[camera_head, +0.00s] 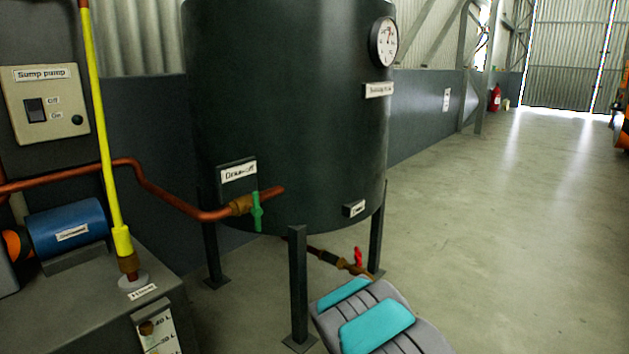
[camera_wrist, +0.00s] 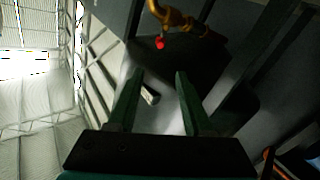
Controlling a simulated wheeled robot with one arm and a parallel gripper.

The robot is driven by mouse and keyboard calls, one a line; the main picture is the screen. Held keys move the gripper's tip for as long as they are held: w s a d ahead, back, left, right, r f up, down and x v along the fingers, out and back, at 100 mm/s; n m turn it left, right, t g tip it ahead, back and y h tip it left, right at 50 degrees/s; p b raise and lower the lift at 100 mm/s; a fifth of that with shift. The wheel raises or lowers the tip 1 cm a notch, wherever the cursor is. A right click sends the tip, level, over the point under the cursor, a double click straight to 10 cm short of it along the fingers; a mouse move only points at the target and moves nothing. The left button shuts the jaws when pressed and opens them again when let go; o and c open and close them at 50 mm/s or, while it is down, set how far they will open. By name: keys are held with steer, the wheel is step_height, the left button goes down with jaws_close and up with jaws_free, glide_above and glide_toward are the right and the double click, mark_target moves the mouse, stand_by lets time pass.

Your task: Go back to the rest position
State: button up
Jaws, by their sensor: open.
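My gripper (camera_wrist: 158,76) shows in the wrist view with its two fingers spread apart. Nothing is between the fingertips. Past them is a valve with a red handle (camera_wrist: 160,43) on a brass body (camera_wrist: 178,20); the fingers appear apart from it. In the head view the same red handle (camera_head: 358,257) stands on a pipe low under the dark tank (camera_head: 290,120). My grey and teal arm shows at the bottom, just in front of this valve. My gripper itself is not clear in the head view.
The tank stands on legs (camera_head: 298,285) close to my arm. A green-handled valve (camera_head: 257,211) sits on a copper pipe at its left. A bench (camera_head: 60,310) with a blue motor (camera_head: 66,233) and a yellow pipe (camera_head: 105,130) is at the left. Open floor (camera_head: 500,220) lies right.

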steer(key=s+d+r+m+g+h+p, duration=0.2)
steer(key=s+d+r+m+g+p, duration=0.25)
steer(key=s+r+g, duration=0.6)
steer(key=s+a+r+g+p, duration=0.1)
steer(key=s+r+g+p, duration=0.1)
steer(key=s, duration=1.2)
steer(key=s+a+r+n+g+y+p, duration=0.1)
steer(key=s+r+g, duration=0.3)
steer(key=s, duration=1)
steer(key=s+a+r+g+y+p, duration=0.1)
steer(key=s+r, duration=0.6)
steer(key=s, duration=0.7)
steer(key=a+g+p, duration=0.1)
steer(key=g+p, duration=0.1)
steer(key=shift+s+a+n+p, duration=0.2)
steer(key=shift+s+n+p, duration=0.05)
steer(key=shift+n+p, duration=0.1)
steer(key=shift+f, duration=0.15)
